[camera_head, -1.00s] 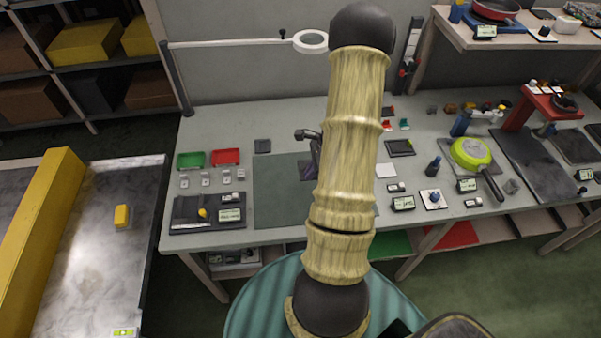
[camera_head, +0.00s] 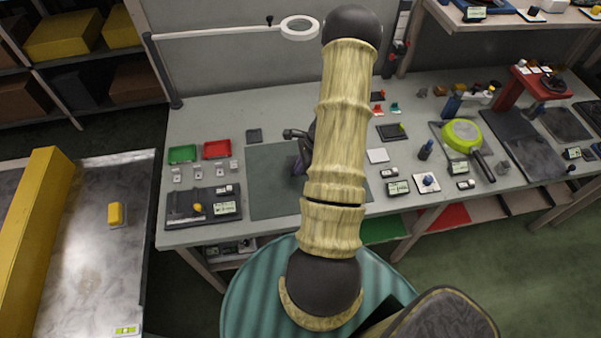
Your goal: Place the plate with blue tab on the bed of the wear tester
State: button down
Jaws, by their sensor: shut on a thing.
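My gripper (camera_head: 297,136) is over the dark green mat (camera_head: 266,190) on the bench, mostly hidden behind my arm. It is shut on a dark purplish, plate-like thing (camera_head: 299,165), of which only a sliver shows. I cannot make out a blue tab on it. No machine is clearly marked as the wear tester. A red frame with a round dark part (camera_head: 541,82) and a blue post with a side arm (camera_head: 453,106) stand at the back right of the bench, apart from my gripper.
A green pan (camera_head: 461,132) lies on the right of the bench. Green (camera_head: 182,153) and red (camera_head: 217,149) trays stand at the left. A ring lamp (camera_head: 300,27) reaches over the back. The left of the mat is clear.

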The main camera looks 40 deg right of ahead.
jog(key=shift+f, duration=0.2)
jog(key=shift+f+p, duration=0.4)
jog(key=shift+f, duration=1.7)
jog(key=shift+f, duration=0.2)
jog(key=c, duration=1.6)
grip_release()
jog(key=shift+r, duration=0.1)
